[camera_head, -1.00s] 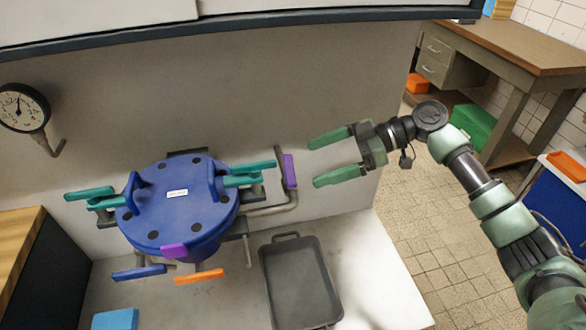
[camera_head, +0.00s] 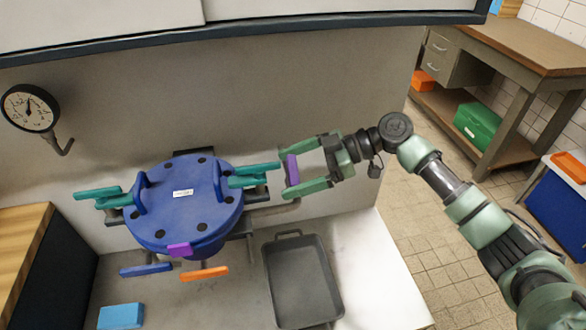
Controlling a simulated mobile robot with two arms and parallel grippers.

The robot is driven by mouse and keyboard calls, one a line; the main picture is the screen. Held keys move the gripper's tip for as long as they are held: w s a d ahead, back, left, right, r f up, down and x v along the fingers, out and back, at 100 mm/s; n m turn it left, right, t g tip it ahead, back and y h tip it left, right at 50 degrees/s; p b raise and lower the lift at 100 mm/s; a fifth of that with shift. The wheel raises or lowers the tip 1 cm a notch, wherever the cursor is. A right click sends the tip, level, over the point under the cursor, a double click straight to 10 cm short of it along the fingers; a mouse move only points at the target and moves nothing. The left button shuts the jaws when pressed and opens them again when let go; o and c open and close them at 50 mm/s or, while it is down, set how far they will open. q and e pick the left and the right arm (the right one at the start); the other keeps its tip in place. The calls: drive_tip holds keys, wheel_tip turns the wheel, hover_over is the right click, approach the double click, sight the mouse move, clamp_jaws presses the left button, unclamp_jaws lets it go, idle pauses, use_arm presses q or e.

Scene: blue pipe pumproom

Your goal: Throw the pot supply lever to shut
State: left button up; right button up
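A blue round pot (camera_head: 180,222) with a bolted lid stands on the bench against the grey panel. A pipe runs from its right side to an upright purple lever handle (camera_head: 292,168), which looks like the pot supply lever; no label on it is readable. My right gripper (camera_head: 288,173) reaches in from the right. Its green fingers are open, one above and one below the purple handle, and the handle shows between them near the tips. I cannot tell whether they touch it. My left gripper is not in view.
Teal clamp handles (camera_head: 254,176) sit on the pot's right, with more on its left. Blue (camera_head: 146,270) and orange (camera_head: 204,274) handles stick out below the pot. A dark tray (camera_head: 300,285) and a light blue block (camera_head: 121,316) lie on the bench. A gauge (camera_head: 29,108) hangs at left.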

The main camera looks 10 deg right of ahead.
drive_tip(key=c, duration=1)
drive_tip(key=shift+o, duration=0.2)
drive_tip(key=shift+m+t, duration=0.3)
drive_tip(key=shift+t, duration=0.1)
drive_tip(key=shift+s+r+m+t+h+p, duration=0.15)
drive_tip(key=shift+m+t+h+p, duration=0.25)
drive_tip(key=shift+m+t+p, duration=0.5)
drive_tip(key=m+t+h+p, duration=0.1)
drive_tip(key=m+t+p, duration=0.1)
drive_tip(key=p, duration=0.3)
drive_tip(key=r+m+t+h+p, duration=0.1)
drive_tip(key=m+t+h+p, duration=0.1)
drive_tip(key=p, duration=0.3)
drive_tip(key=shift+a+r+m+t, duration=0.1)
drive_tip(key=shift+m+t, duration=0.6)
drive_tip(key=m+t+h+p, duration=0.1)
drive_tip(key=m+h+p, duration=0.1)
drive_tip(key=p, duration=0.2)
drive_tip(key=m+t+h+p, duration=0.1)
drive_tip(key=m+h+p, duration=0.1)
drive_tip(key=p, duration=0.3)
drive_tip(key=shift+f+m+t+h+p, duration=0.3)
drive_tip(key=shift+f+t+h, duration=0.1)
drive_tip(key=shift+f+m+t+h+p, duration=0.3)
drive_tip(key=shift+m+h+p, duration=0.4)
drive_tip(key=shift+h+p, duration=0.15)
